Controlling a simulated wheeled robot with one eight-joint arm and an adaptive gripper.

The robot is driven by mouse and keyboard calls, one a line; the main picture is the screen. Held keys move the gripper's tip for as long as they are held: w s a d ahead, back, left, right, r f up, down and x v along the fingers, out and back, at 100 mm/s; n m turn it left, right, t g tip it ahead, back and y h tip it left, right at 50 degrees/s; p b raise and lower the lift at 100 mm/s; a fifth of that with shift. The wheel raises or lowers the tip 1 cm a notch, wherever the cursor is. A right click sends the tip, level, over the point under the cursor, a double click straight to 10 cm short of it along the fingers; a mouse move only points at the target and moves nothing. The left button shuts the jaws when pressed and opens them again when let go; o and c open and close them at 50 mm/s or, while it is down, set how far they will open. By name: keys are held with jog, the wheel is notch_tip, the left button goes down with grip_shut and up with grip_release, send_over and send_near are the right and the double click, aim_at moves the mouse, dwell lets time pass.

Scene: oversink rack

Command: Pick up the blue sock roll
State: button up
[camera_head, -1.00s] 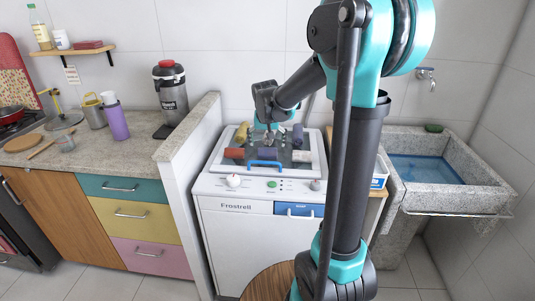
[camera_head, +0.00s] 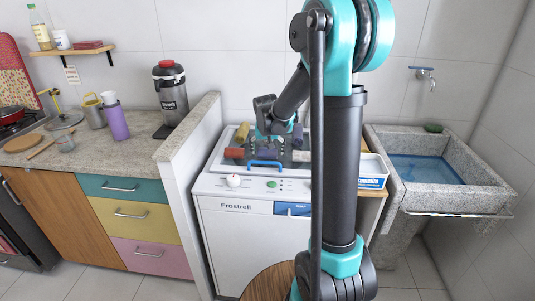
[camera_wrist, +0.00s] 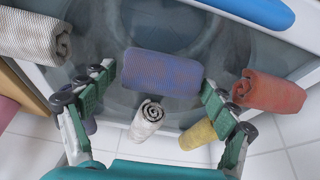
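The blue sock roll (camera_wrist: 161,72) lies across the middle of the wrist view, on the washer's top. In the head view the same roll (camera_head: 266,154) sits just behind the blue handle, partly under my gripper (camera_head: 271,140). My gripper (camera_wrist: 160,100) is open in the wrist view, with its green-padded fingers spread to either side of the roll's near edge. I see nothing held between them. I cannot tell the exact height of the fingertips above the roll.
A red roll (camera_wrist: 268,91), a yellow roll (camera_wrist: 198,134), a small white roll (camera_wrist: 147,118) and a larger white roll (camera_wrist: 32,35) lie around it. A purple-blue roll (camera_wrist: 91,126) is partly hidden by the left finger. The blue handle (camera_head: 265,164) runs along the front.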

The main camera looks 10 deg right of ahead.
jog(key=c, duration=0.7)
jog(key=shift+r, duration=0.1)
